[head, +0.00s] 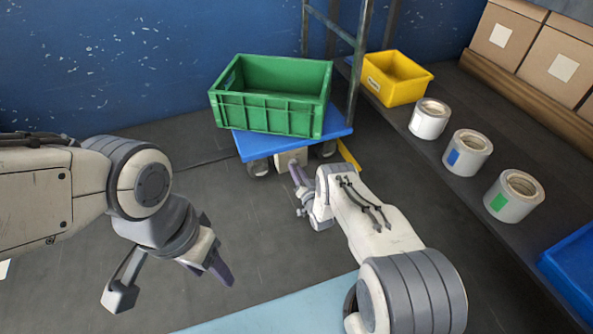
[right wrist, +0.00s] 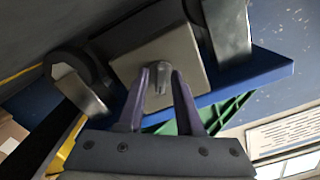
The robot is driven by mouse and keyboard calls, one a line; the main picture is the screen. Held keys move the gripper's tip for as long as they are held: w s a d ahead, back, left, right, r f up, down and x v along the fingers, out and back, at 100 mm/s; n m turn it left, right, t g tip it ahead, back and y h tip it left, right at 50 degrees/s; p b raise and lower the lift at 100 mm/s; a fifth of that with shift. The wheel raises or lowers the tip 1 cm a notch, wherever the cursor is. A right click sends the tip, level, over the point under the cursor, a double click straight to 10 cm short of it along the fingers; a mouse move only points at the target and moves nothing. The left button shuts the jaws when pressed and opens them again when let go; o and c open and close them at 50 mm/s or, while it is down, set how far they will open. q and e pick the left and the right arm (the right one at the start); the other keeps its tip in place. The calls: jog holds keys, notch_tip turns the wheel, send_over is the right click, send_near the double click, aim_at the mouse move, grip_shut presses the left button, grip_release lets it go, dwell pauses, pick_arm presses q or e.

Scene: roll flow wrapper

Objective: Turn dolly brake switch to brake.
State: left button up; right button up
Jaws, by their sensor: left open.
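The dolly (head: 253,146) is blue and carries a green crate (head: 268,110). A beige brake box (head: 291,157) sits under its front edge. In the right wrist view the box (right wrist: 158,60) has a grey brake switch (right wrist: 160,75) on its face. My right gripper (head: 297,172) is at the box; in the right wrist view its purple fingers (right wrist: 162,95) stand apart on either side of the switch. I cannot tell whether they touch it. My left gripper (head: 213,268) is open and empty over the floor, away from the dolly.
A metal rack post (head: 357,65) stands right of the crate. A blue wall is at the back. The floor left of the dolly is clear.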

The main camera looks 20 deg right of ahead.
jog(key=shift+r, duration=0.1)
jog(key=s+p, duration=0.5)
jog(key=s, duration=0.5)
jog(key=shift+s+d+p, duration=0.2)
jog(key=shift+p, duration=0.2)
